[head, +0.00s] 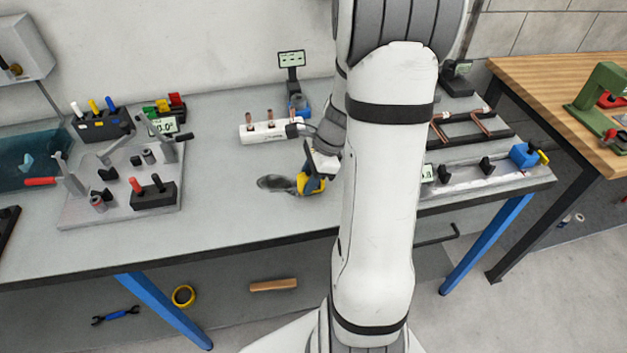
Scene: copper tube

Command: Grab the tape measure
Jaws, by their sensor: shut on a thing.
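The tape measure (312,184), yellow with dark parts, is at the middle of the grey workbench, near its front. My gripper (312,175) reaches down over it from above and is shut on it. The gripper's fingers hide part of the tape measure. I cannot tell whether it touches the bench top or is slightly above it.
A dark grey patch (275,183) lies just left of the tape measure. Behind stands a white block with copper tubes (262,131). A metal fixture plate (95,208) is at left, a long rail fixture (490,170) at right. Bare bench (225,200) lies between.

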